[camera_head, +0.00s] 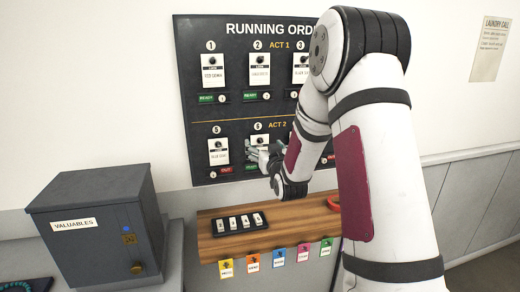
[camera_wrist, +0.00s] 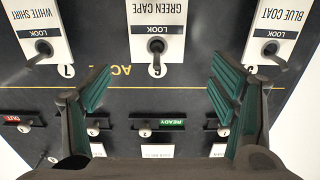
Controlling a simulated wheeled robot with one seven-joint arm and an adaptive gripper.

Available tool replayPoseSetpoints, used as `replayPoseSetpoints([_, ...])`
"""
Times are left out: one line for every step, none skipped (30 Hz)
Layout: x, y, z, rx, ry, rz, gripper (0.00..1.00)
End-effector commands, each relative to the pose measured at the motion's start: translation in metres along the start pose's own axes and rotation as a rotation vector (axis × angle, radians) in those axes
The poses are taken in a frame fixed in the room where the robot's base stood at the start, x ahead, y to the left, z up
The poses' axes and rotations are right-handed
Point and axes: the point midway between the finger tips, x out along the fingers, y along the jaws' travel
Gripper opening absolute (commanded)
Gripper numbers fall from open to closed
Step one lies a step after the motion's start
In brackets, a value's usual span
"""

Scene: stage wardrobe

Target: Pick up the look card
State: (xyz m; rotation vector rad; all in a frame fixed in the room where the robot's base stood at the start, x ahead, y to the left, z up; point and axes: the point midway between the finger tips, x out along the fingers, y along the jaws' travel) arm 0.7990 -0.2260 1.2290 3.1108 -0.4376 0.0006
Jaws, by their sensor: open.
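Several white cards marked LOOK hang on dark pegs on the black running order board (camera_head: 225,115). In the wrist view, which is upside down, the GREEN CAPE card (camera_wrist: 170,40) is in the middle, the WHITE SHIRT card (camera_wrist: 34,22) at left and the BLUE COAT card (camera_wrist: 279,36) at right. My gripper (camera_wrist: 160,88) is open and empty, its green-padded fingers on either side of the GREEN CAPE card's column. In the head view my gripper (camera_head: 262,157) is at the board's lower row, partly hiding card 6 (camera_head: 260,139). I cannot tell whether it touches anything.
Sliding tags reading READY or OUT sit under the cards. Below the board is a wooden shelf (camera_head: 275,232) with a black tray (camera_head: 213,226), a red ring (camera_head: 333,203) and hanging coloured tags. A grey VALUABLES box (camera_head: 90,245) stands at left.

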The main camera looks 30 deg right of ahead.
Motion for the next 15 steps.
replayPoseSetpoints([0.003,0.000,0.000,0.000,0.000,0.000,0.78])
replayPoseSetpoints([0.006,0.001,0.000,0.000,0.000,0.000,0.78])
replayPoseSetpoints([0.011,0.002,-0.001,0.000,0.000,0.000,0.78])
replayPoseSetpoints([0.014,0.002,0.000,0.001,0.000,0.000,0.78])
replayPoseSetpoints([0.019,0.003,-0.001,0.001,0.001,0.000,0.78])
replayPoseSetpoints([0.024,0.004,-0.001,0.001,0.000,0.001,0.78])
replayPoseSetpoints([0.028,0.004,0.000,0.001,-0.001,0.001,0.78])
replayPoseSetpoints([0.033,0.004,-0.001,0.001,0.001,0.001,0.78])
replayPoseSetpoints([0.038,0.004,0.000,0.001,0.000,0.001,0.78])
replayPoseSetpoints([0.041,0.004,0.000,0.001,0.000,0.001,0.78])
replayPoseSetpoints([0.044,0.004,0.000,0.001,-0.001,0.001,0.78])
replayPoseSetpoints([0.047,0.004,0.000,0.001,0.000,0.001,0.78])
replayPoseSetpoints([0.049,0.004,0.000,0.001,0.001,0.001,0.78])
replayPoseSetpoints([0.050,0.004,0.000,0.001,0.001,0.001,0.78])
replayPoseSetpoints([0.050,0.004,0.000,0.001,0.000,0.001,0.78])
